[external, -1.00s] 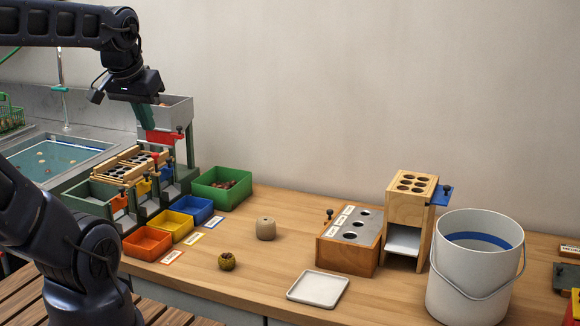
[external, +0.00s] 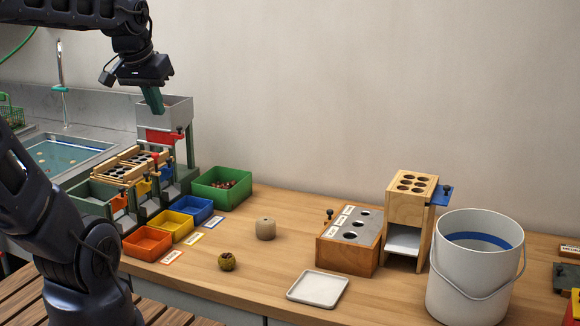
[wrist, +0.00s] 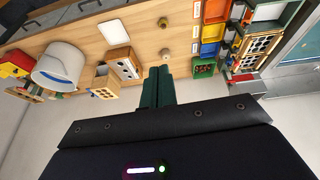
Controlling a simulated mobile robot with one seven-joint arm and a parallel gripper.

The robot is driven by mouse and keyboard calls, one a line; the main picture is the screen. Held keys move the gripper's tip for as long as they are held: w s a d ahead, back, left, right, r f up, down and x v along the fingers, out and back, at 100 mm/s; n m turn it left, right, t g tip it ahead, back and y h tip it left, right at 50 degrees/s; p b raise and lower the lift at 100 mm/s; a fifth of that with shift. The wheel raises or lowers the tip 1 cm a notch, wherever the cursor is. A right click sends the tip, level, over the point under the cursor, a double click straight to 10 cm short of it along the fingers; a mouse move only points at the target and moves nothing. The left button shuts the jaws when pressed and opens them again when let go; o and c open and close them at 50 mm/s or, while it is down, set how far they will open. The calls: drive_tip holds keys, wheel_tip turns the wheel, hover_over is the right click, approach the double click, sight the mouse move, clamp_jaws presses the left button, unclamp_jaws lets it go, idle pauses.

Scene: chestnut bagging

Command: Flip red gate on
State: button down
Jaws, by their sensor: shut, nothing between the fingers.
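The red gate (external: 160,137) is a red plate on the front of the grey hopper (external: 176,112), at the top of the green sorting stand. A dark knob (external: 180,130) sits at its right end. My gripper (external: 155,108) is shut and empty, its green fingers pointing down in front of the hopper's upper part, above the red gate. I cannot tell whether the fingertips touch the hopper. In the wrist view the shut fingers (wrist: 158,72) point over the table, with the sorting stand to their right.
Below the hopper are a slotted wooden rack (external: 130,165) and orange (external: 147,243), yellow (external: 171,226), blue (external: 197,209) and green (external: 232,190) bins. A sink (external: 60,155) lies left. A white bucket (external: 450,285) stands far right. The wall behind is clear.

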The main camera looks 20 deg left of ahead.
drive_tip(key=w+a+r+n+h, duration=0.1)
drive_tip(key=w+a, duration=0.5)
drive_tip(key=w, duration=0.7)
drive_tip(key=w+a+n+h, duration=0.1)
drive_tip(key=w+a, duration=0.6)
drive_tip(key=w, duration=0.6)
drive_tip(key=n+t, duration=0.2)
approach(176, 124)
drive_tip(key=s, duration=0.1)
drive_tip(key=s+a+r, duration=0.1)
drive_tip(key=s, duration=0.1)
drive_tip(key=s+r, duration=0.1)
drive_tip(key=shift+s+a, duration=0.15)
drive_tip(key=shift+a, duration=0.15)
drive_tip(key=d+x, duration=0.1)
drive_tip(key=x, duration=0.3)
drive_tip(key=d+x, duration=0.1)
drive_tip(key=x, duration=0.7)
drive_tip(key=shift+d+r, duration=0.4)
drive_tip(key=shift+r, duration=0.05)
drive_tip(key=shift+w+d, duration=0.2)
drive_tip(key=shift+d, duration=0.05)
